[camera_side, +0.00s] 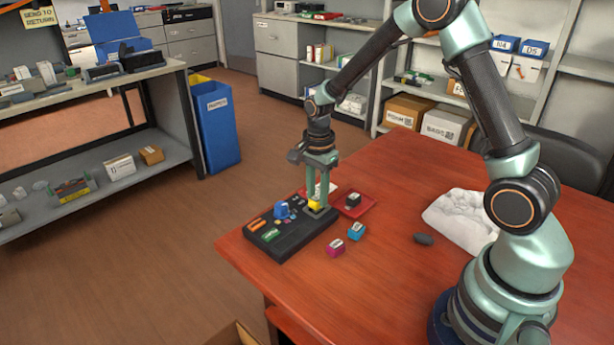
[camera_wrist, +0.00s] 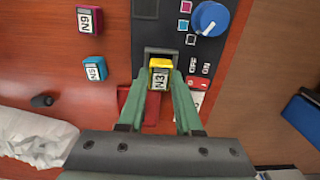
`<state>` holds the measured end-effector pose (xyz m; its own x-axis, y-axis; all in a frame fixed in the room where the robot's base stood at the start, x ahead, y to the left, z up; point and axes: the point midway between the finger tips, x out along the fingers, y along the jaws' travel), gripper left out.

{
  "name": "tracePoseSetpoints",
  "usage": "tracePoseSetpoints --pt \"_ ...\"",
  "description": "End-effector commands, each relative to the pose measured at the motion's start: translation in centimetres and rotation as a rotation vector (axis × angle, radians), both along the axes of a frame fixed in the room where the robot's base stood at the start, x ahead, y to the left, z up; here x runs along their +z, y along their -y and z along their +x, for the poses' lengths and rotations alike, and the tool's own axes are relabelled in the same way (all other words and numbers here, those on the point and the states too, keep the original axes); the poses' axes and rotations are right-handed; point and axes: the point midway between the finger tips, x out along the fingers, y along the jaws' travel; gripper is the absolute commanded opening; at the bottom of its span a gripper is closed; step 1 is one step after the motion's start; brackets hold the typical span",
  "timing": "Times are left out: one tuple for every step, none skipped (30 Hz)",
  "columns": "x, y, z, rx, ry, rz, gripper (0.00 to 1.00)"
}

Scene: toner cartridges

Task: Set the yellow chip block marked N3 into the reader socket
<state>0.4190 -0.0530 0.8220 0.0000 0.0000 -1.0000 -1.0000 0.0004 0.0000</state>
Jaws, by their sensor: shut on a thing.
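The yellow chip block marked N3 (camera_wrist: 159,77) is between the fingers of my gripper (camera_wrist: 171,98), which is shut on it. In the side view the yellow block (camera_side: 315,205) shows low between the fingertips of my gripper (camera_side: 319,195), at the far right end of the black reader (camera_side: 284,245). The grey socket (camera_wrist: 160,52) frames the block's far side in the wrist view. The block and fingers hide most of the socket, so I cannot tell whether the block is fully seated or just above it.
A magenta block N9 (camera_wrist: 89,20) and a blue block N5 (camera_wrist: 95,69) lie on the red table. A black block (camera_side: 353,200) sits on a red tray (camera_side: 367,207) close by. A blue knob (camera_wrist: 210,18) rises from the reader. White crumpled cloth (camera_side: 460,220) lies right.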

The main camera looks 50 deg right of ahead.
Motion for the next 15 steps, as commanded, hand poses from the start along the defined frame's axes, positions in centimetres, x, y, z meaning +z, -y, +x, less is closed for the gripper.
tracePoseSetpoints --pt "-0.01 0.0 0.0 0.0 0.0 0.0 0.0" --pt "-0.02 0.0 0.0 0.0 0.0 0.0 0.0" --pt "-0.06 0.0 0.0 0.0 0.0 0.0 0.0" --pt "-0.09 0.0 0.0 0.0 0.0 0.0 0.0" --pt "-0.13 0.0 0.0 0.0 0.0 0.0 0.0" --pt "-0.19 0.0 0.0 0.0 0.0 0.0 0.0" --pt "-0.24 0.0 0.0 0.0 0.0 0.0 0.0" --pt "-0.3 0.0 0.0 0.0 0.0 0.0 0.0" --pt "-0.37 0.0 0.01 0.0 0.0 0.0 0.0" --pt "-0.42 0.0 0.01 0.0 0.0 0.0 0.0" --pt "-0.47 0.0 0.0 0.0 0.0 0.0 0.0" --pt "-0.54 0.0 0.0 0.0 0.0 0.0 0.0" --pt "-0.6 0.0 0.0 0.0 0.0 0.0 0.0" --pt "-0.65 0.0 0.0 0.0 0.0 0.0 0.0" --pt "-0.71 0.0 0.0 0.0 0.0 0.0 0.0"
